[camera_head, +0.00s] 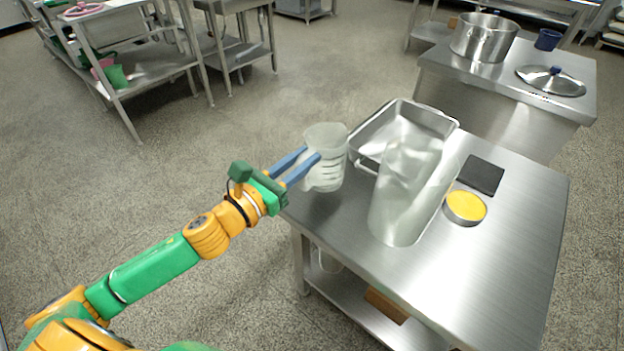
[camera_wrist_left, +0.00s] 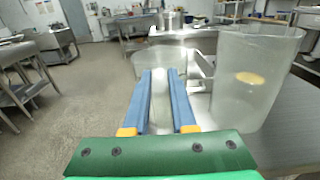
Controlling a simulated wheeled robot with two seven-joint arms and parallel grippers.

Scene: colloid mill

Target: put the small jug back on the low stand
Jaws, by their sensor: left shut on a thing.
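The small jug (camera_head: 328,160) is translucent with dark graduation marks. It stands roughly upright at the left corner of the near steel table (camera_head: 480,265); I cannot tell whether its base touches the top. My left gripper (camera_head: 304,160) reaches in from the left, its blue fingers shut on the small jug. In the left wrist view the small jug (camera_wrist_left: 180,60) shows just past the fingertips, partly hidden by them. My right gripper is out of view. I cannot tell for sure which steel table or bench is the low stand.
A tall translucent jug (camera_head: 400,205) stands right of the small jug, before a steel tray (camera_head: 375,133). A black square pad (camera_head: 481,174) and a yellow-filled round dish (camera_head: 465,207) lie further right. A bench behind holds a steel pot (camera_head: 484,38). The table's front right is clear.

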